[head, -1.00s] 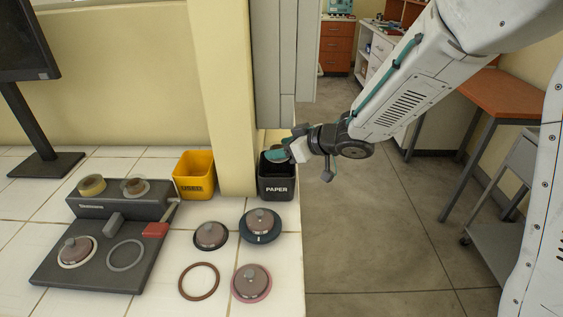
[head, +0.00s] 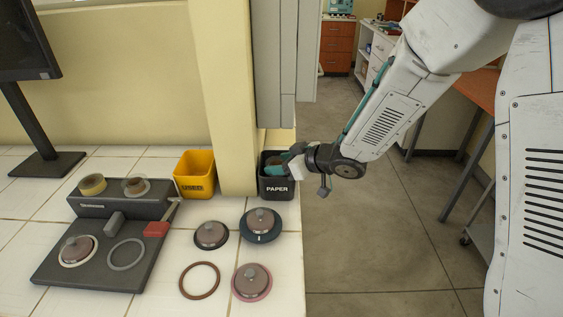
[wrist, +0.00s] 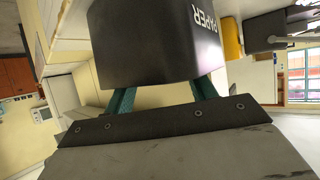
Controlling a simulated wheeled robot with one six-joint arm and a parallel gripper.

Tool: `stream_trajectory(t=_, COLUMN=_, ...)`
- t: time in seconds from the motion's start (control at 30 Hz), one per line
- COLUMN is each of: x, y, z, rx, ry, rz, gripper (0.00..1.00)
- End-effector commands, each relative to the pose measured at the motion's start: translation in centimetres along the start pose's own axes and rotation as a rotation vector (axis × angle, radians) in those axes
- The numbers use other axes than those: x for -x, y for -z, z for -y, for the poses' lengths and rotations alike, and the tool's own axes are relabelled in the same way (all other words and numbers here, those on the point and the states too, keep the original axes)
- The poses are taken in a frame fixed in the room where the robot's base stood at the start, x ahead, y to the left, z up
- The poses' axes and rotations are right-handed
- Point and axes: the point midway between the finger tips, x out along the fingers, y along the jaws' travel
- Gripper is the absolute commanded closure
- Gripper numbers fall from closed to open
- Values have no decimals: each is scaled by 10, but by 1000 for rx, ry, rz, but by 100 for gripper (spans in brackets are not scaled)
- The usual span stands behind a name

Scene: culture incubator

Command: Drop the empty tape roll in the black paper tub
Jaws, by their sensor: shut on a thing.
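The black tub marked PAPER (head: 276,187) stands at the right edge of the white tiled counter, right of the cream pillar. My gripper (head: 285,160) reaches in from the right, its teal fingertips at the tub's mouth. It is shut on a small brownish thing that I take for the empty tape roll (head: 275,159), mostly hidden by the fingers and rim. In the wrist view the tub (wrist: 150,45) fills the upper middle and hides the fingertips; the teal fingers (wrist: 165,93) are spaced apart behind it.
A yellow tub marked USED (head: 195,178) stands left of the pillar (head: 232,110). A dark dispenser-like station (head: 85,265) with rolls on top is at left. Several round discs and rings (head: 200,281) lie on the front counter. Open floor lies to the right.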

Motion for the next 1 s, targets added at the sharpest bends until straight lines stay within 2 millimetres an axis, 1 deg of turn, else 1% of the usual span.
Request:
stream_trajectory(t=0.03, x=-1, y=-5, z=0, rx=-5, ry=0, rz=7, gripper=66)
stream_trajectory(t=0.2, x=-2, y=-10, z=1, rx=-8, ry=1, rz=11, gripper=66)
stream_trajectory(t=0.23, x=-2, y=-10, z=1, rx=-8, ry=1, rz=13, gripper=41)
stream_trajectory(t=0.27, x=-2, y=-11, z=1, rx=-9, ry=1, rz=14, gripper=35)
stream_trajectory(t=0.5, x=-2, y=-14, z=1, rx=-13, ry=1, rz=20, gripper=35)
stream_trajectory(t=0.57, x=-1, y=-12, z=0, rx=-14, ry=-1, rz=19, gripper=35)
stream_trajectory(t=0.67, x=4, y=-5, z=0, rx=-12, ry=-2, rz=18, gripper=35)
stream_trajectory(t=0.7, x=8, y=-2, z=-1, rx=-13, ry=-3, rz=17, gripper=35)
stream_trajectory(t=0.77, x=20, y=-2, z=-2, rx=-14, ry=-5, rz=17, gripper=35)
stream_trajectory(t=1.0, x=74, y=2, z=-1, rx=-8, ry=-5, rz=9, gripper=35)
